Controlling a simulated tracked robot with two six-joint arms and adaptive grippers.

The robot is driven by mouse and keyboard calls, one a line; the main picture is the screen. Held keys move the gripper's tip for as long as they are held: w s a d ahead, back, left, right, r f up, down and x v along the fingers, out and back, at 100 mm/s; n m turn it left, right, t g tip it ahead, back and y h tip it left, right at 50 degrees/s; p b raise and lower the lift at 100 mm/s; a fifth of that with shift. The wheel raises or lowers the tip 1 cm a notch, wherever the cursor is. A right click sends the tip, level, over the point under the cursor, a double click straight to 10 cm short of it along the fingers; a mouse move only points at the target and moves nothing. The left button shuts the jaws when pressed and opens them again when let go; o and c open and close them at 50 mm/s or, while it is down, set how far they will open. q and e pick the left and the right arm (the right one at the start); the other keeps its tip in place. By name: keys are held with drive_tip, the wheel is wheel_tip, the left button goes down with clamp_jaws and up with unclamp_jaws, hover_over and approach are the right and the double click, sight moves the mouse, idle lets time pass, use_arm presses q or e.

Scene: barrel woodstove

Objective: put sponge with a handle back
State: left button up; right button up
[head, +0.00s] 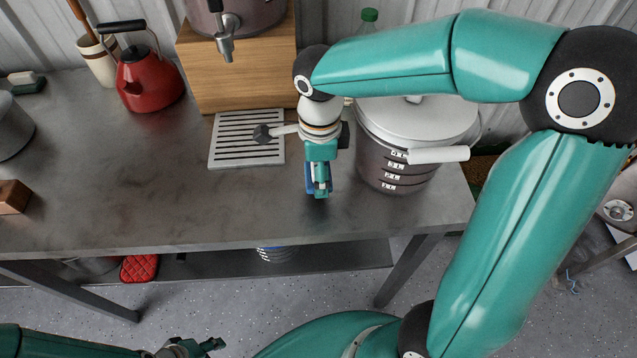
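My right arm reaches over the workbench (120,215) from the right, and my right gripper (318,190) points down above its front part, between the slatted drip tray and the lidded pot. Blue and white show between or on its fingers. I cannot tell whether this is a held thing or part of the gripper. A small dark green block with a pale top (26,82) lies at the back left of the bench. It looks like a sponge, but I cannot make out a handle. My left gripper (215,344) is low at the bottom edge, away from the bench, partly cut off.
A red kettle (150,82) and a cream cup (101,66) stand at the back left. The drip tray (247,139) lies before a wooden box (240,72) bearing a tapped vessel. The lidded pot (385,165) stands near the right edge. The front-left bench is mostly clear.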

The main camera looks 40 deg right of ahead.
drive_tip(key=shift+f, duration=2.1)
drive_tip(key=shift+f+b, duration=0.25)
drive_tip(key=shift+b, duration=0.05)
drive_tip(key=o, duration=1.5)
drive_tip(key=shift+r, duration=0.1)
drive_tip(key=shift+c, duration=0.2)
drive_tip(key=shift+r+p, duration=0.2)
drive_tip(key=shift+p, duration=0.15)
wheel_tip(320, 180, up, 12)
drive_tip(key=shift+f, duration=0.1)
